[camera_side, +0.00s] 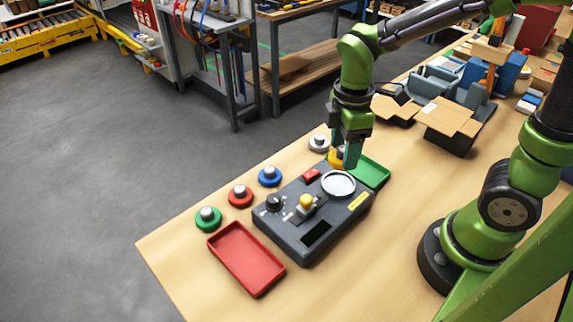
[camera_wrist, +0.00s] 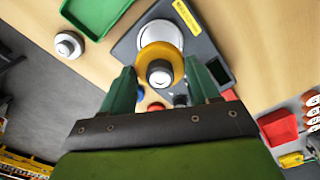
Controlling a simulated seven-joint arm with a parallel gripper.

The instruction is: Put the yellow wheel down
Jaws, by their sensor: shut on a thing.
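The yellow wheel (camera_side: 335,160) has a grey hub and is held level between the fingers of my gripper (camera_side: 343,160). In the wrist view, the yellow wheel (camera_wrist: 142,63) sits between the two green fingertips of my gripper (camera_wrist: 160,68). It is held above the far end of the dark control box (camera_side: 315,222). A round pale disc (camera_side: 339,184) on the box lies close to the wheel and partly shows behind it in the wrist view (camera_wrist: 158,32). In the side view, a finger partly hides the wheel.
Green (camera_side: 208,219), red (camera_side: 240,196), blue (camera_side: 270,177) and white (camera_side: 319,143) wheels stand along the table edge. A red tray (camera_side: 246,259) lies in front and a green tray (camera_side: 373,170) behind the box. The box carries a yellow-topped lever (camera_side: 306,202) and a black knob (camera_side: 274,203).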

